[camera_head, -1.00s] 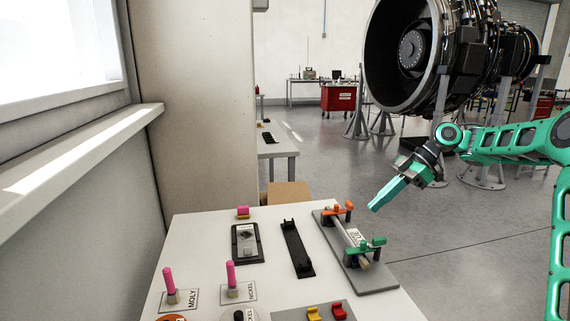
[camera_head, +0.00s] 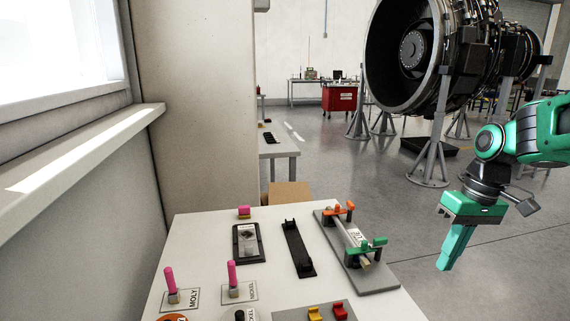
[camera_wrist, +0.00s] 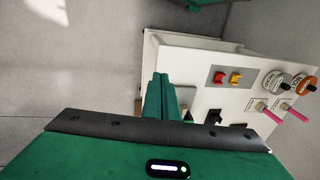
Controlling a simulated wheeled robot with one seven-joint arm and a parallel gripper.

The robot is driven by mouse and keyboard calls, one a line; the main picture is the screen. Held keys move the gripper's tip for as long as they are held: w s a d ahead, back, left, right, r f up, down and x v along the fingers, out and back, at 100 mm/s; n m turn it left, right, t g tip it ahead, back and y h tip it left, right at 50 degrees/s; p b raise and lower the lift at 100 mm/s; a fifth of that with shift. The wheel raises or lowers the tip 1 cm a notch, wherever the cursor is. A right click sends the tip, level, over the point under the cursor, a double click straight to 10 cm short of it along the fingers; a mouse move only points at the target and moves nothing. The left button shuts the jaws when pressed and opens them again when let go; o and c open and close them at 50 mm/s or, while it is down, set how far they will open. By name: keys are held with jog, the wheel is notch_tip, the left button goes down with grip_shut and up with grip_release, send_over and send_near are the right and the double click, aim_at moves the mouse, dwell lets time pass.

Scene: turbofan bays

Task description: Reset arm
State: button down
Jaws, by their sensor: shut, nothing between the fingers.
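My gripper (camera_head: 446,264) is green and hangs at the right of the head view, fingers pointing down and together. It is empty and in the air beyond the right edge of the white table (camera_head: 195,245), apart from everything on it. In the wrist view the shut fingers (camera_wrist: 163,92) show at the middle, with the table (camera_wrist: 172,62) beyond them.
On the table are a grey clamp fixture (camera_head: 375,280) with orange and green clamps, a black holder (camera_head: 298,249), a black-framed plate (camera_head: 248,257), pink-handled tools (camera_head: 232,275) and a panel with yellow and red switches (camera_head: 327,313). An engine (camera_head: 400,60) stands behind. Floor right of the table is clear.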

jog(key=s+d+f+m+h, duration=0.1)
jog(key=s+d+f+m, duration=0.1)
jog(key=s, duration=0.8)
jog(key=s+d+f+m, duration=0.2)
jog(key=s+d+m, duration=0.2)
jog(key=s, duration=0.6)
jog(key=shift+m+h, duration=0.4)
jog(key=shift+m, duration=0.8)
jog(key=shift+w+d+f, duration=0.1)
jog(key=shift+w+f, duration=0.2)
jog(key=shift+w, duration=0.3)
jog(key=c, duration=2.4)
grip_release()
jog(key=shift+c, duration=0.2)
